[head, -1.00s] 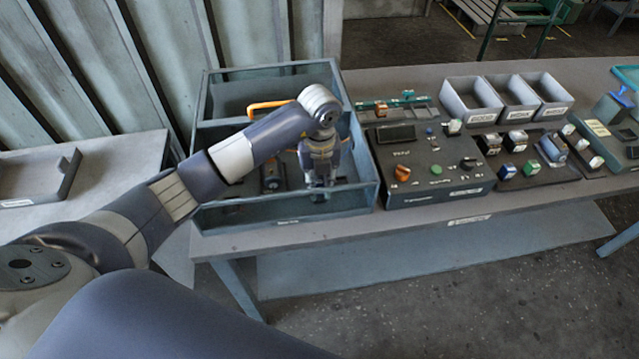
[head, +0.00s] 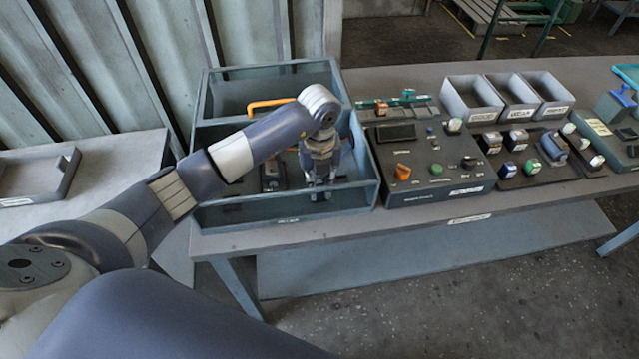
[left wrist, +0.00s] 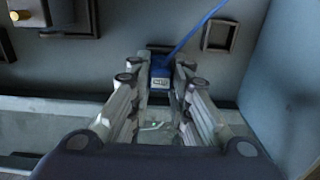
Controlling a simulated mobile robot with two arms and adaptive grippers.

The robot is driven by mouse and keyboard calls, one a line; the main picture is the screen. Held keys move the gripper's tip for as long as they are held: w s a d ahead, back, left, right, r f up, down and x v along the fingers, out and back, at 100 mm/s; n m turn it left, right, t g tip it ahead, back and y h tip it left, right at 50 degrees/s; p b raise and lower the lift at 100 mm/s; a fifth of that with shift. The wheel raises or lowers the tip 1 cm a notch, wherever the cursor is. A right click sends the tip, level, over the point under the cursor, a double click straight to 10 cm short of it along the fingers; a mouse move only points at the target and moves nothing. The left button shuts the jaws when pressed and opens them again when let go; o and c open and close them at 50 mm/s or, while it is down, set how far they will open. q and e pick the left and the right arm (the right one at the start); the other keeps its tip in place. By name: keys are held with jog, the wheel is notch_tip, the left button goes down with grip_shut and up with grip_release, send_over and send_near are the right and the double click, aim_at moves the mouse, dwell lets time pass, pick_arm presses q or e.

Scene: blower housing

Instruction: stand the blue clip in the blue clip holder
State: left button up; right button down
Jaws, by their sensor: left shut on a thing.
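The blue clip (left wrist: 160,68), a small blue piece with a pale label, is pinched between the fingertips of my left gripper (left wrist: 161,74) in the left wrist view. A thin blue strand runs from the clip up to the right. A dark-rimmed slot (left wrist: 158,47) lies right behind the clip; I cannot tell whether it is the blue clip holder or whether the clip touches it. In the head view my left gripper (head: 321,188) points down inside the front part of the blue-grey tray (head: 285,218), near the tray floor. My right gripper is out of view.
A square dark frame (left wrist: 220,36) sits on the tray floor beside the clip. The tray wall (left wrist: 285,100) is close on the right. An orange handle (head: 270,104) lies behind my arm. A control panel (head: 437,165) and grey bins (head: 470,100) stand to the right.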

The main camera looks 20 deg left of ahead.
pick_arm(q)
jog(key=shift+f+b, duration=0.55)
jog(key=shift+f, duration=0.15)
jog(key=o, duration=0.9)
jog(key=shift+c, duration=0.2)
jog(key=shift+r, duration=0.1)
notch_tip(320, 180, up, 12)
